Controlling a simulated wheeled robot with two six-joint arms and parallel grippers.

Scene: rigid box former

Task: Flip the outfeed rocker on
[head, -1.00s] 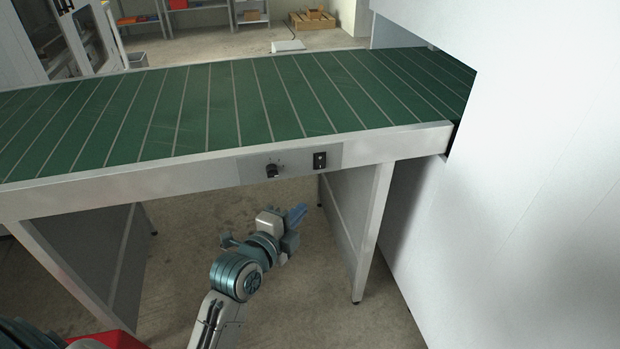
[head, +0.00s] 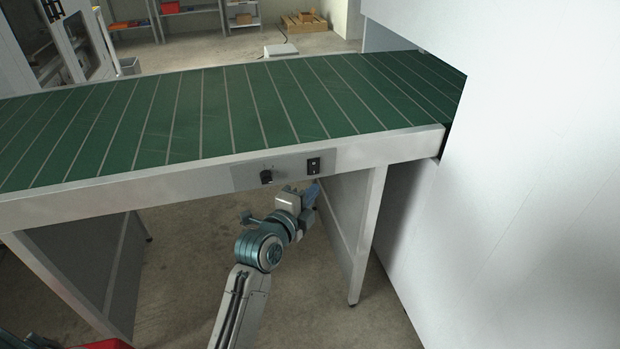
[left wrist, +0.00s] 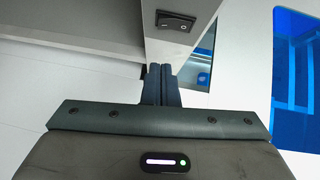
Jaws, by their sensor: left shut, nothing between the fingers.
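The outfeed rocker (head: 314,166) is a small black switch on a grey panel on the conveyor's front rail. It also shows in the left wrist view (left wrist: 176,22), with a line mark on its left half and a circle mark on its right half. My left gripper (head: 314,188) is shut and empty, just below the rocker in the head view. Its fingertips (left wrist: 161,68) point toward the panel in the left wrist view, apart from the rocker in the picture. Whether they touch the panel I cannot tell. My right gripper is not in view.
A black knob (head: 266,177) sits left of the rocker on the same panel. The green conveyor belt (head: 230,110) runs above it. A table leg panel (head: 368,235) stands right of my gripper, and a large white housing (head: 530,190) fills the right. Below the belt is open floor.

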